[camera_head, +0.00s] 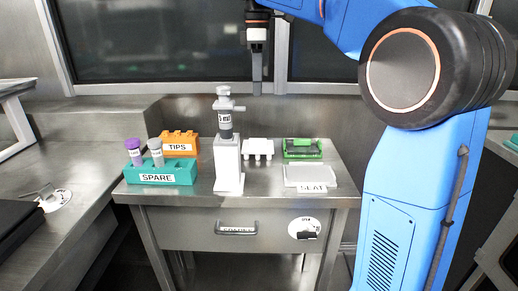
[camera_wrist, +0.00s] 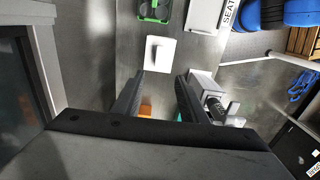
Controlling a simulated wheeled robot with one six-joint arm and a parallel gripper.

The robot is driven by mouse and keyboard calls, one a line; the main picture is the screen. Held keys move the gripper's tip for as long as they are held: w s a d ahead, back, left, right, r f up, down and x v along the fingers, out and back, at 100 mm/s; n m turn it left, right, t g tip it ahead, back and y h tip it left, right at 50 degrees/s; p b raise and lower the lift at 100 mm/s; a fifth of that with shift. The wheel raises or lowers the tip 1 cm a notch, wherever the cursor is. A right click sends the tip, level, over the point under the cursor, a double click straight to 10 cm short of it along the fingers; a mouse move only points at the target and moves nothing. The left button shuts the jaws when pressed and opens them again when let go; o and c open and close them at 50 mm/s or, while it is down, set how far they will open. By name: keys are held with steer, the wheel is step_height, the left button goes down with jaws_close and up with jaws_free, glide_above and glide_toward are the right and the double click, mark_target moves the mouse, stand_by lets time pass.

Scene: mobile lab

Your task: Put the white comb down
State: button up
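The white comb (camera_head: 258,148) rests on the steel table near its back edge, with short prongs toward the front. It also shows in the wrist view as a white piece (camera_wrist: 160,53) beyond the fingertips. My gripper (camera_head: 257,92) hangs above the back of the table, well above the comb and apart from it. In the wrist view its two dark fingers (camera_wrist: 161,76) are spread, with nothing between them. A pale plate labelled SEAT (camera_head: 310,176) lies at the table's front right; it is partly visible in the wrist view (camera_wrist: 205,14).
A green frame with a dark insert (camera_head: 302,149) sits right of the comb. A white stand with a grey device (camera_head: 228,165) rises left of it. An orange TIPS block (camera_head: 180,144) and a teal SPARE rack (camera_head: 161,175) with capped tubes stand farther left. A drawer (camera_head: 237,229) is below.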

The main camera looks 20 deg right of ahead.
mark_target(258, 139)
step_height(258, 139, down, 17)
steer(key=shift+r, duration=0.1)
stand_by(0.7)
steer(key=shift+c, duration=0.6)
jaws_close()
